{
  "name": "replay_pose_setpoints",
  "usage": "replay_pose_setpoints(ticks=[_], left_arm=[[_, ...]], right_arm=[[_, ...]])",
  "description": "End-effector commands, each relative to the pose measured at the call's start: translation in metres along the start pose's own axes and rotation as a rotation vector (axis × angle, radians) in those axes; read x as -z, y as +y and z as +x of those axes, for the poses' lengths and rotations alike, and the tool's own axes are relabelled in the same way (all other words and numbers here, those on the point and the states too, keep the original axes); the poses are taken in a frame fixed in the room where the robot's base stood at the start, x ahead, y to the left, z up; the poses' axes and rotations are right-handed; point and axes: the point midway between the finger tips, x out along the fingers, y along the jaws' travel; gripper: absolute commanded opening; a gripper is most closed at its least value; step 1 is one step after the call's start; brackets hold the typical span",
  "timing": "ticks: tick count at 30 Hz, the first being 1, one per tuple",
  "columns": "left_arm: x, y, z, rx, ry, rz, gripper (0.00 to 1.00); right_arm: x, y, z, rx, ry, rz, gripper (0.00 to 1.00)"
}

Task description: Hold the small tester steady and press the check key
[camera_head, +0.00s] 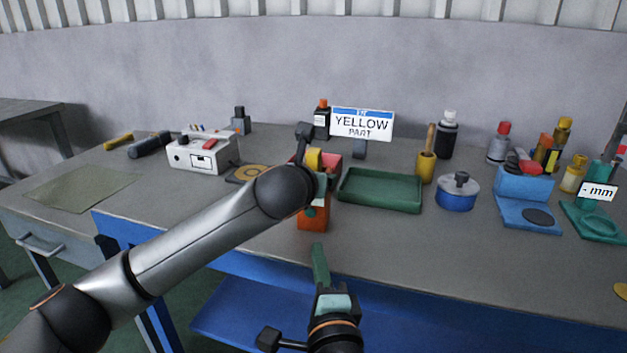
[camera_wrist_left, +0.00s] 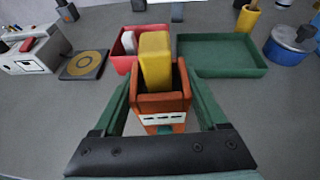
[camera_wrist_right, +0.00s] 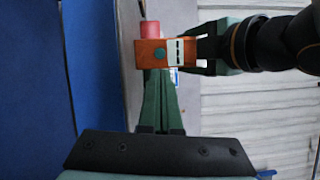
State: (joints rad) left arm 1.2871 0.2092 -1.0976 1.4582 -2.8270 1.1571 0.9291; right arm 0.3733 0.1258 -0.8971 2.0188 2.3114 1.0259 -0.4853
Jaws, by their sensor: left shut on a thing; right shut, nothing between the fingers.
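The small orange tester (camera_head: 313,223) is at the front edge of the bench. The right wrist view shows its teal round key (camera_wrist_right: 159,54) beside a pale slotted panel (camera_wrist_right: 179,52). My left gripper (camera_wrist_left: 160,105) is shut on the tester. A yellow block (camera_wrist_left: 155,62) rises from the tester's top, seemingly seated in it. My right gripper (camera_head: 319,247) is shut and empty, just in front of and below the tester. Its fingertips, also in the right wrist view (camera_wrist_right: 158,74), point at the key's face; contact cannot be told.
A red tray (camera_wrist_left: 124,60) and a green tray (camera_head: 380,205) lie behind the tester. A white device (camera_head: 199,157) is on the left, a blue tin (camera_head: 457,196) on the right.

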Motion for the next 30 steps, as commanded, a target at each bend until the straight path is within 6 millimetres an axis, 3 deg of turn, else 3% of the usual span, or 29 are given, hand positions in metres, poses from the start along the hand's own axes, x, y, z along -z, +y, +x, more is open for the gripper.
replay_pose_setpoints(ticks=[5, 8, 30], left_arm=[[0.001, 0.000, 0.000, -0.001, 0.002, 0.001, 0.06], [0.001, 0.000, 0.000, -0.001, 0.002, 0.001, 0.06], [0.001, 0.000, 0.000, 0.000, 0.002, 0.000, 0.06]], right_arm=[[-0.002, 0.000, 0.000, 0.014, -0.012, -0.119, 0.00], [-0.004, -0.001, 0.001, 0.036, -0.026, -0.283, 0.00], [-0.034, 0.003, -0.004, 0.327, -0.030, -1.835, 0.00]])
